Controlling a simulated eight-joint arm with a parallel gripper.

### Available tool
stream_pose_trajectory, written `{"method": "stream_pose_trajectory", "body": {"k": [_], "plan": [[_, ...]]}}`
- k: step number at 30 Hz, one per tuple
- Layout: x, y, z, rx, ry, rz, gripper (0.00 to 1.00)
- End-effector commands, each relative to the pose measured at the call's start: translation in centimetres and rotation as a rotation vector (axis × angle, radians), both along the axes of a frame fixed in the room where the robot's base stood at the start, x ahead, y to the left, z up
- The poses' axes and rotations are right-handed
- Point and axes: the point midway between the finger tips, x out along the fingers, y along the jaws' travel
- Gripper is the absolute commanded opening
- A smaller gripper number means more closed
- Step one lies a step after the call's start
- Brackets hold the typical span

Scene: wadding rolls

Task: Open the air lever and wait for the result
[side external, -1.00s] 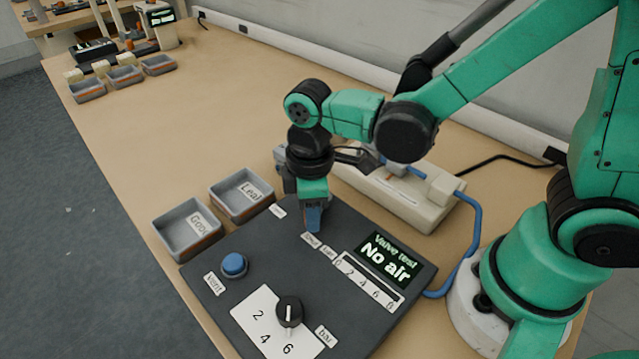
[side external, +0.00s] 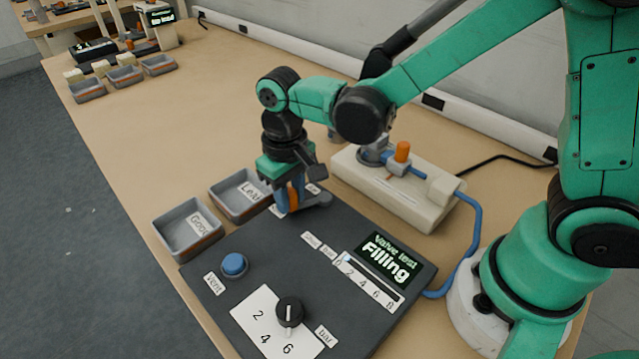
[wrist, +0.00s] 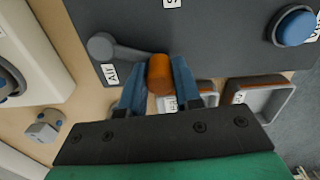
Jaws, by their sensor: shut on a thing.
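The air lever has an orange knob (wrist: 160,73) on a grey arm that runs to a round grey pivot (wrist: 100,45) beside the "AIR" label. In the wrist view my gripper (wrist: 157,85) has its blue fingers on both sides of the knob, shut on it. In the side view my gripper (side external: 290,200) is at the panel's back edge, near the trays, with a bit of orange between its fingers. The display (side external: 387,258) on the dark panel (side external: 300,250) reads "Valve test" and "Filling". The bar scale (side external: 366,279) is below it.
The "Good" tray (side external: 188,230) and "Leak" tray (side external: 235,207) stand left of the panel. A blue vent button (side external: 234,264) and black dial (side external: 289,311) are on it. Behind, a pale fixture (side external: 385,190) holds an orange-capped valve (side external: 402,152) and a blue hose (side external: 476,230).

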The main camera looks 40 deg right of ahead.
Motion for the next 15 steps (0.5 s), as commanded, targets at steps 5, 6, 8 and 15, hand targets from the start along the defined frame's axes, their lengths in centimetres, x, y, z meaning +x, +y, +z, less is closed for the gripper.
{"method": "stream_pose_trajectory", "body": {"k": [5,6,8,15], "plan": [[0.44,-0.1,-0.01,0.002,-0.002,-0.077,0.0],[0.5,-0.14,-0.01,0.002,-0.001,-0.09,0.0],[0.57,-0.17,-0.01,0.002,-0.001,-0.105,0.0],[0.72,-0.25,-0.01,0.002,-0.003,-0.133,0.0]]}}
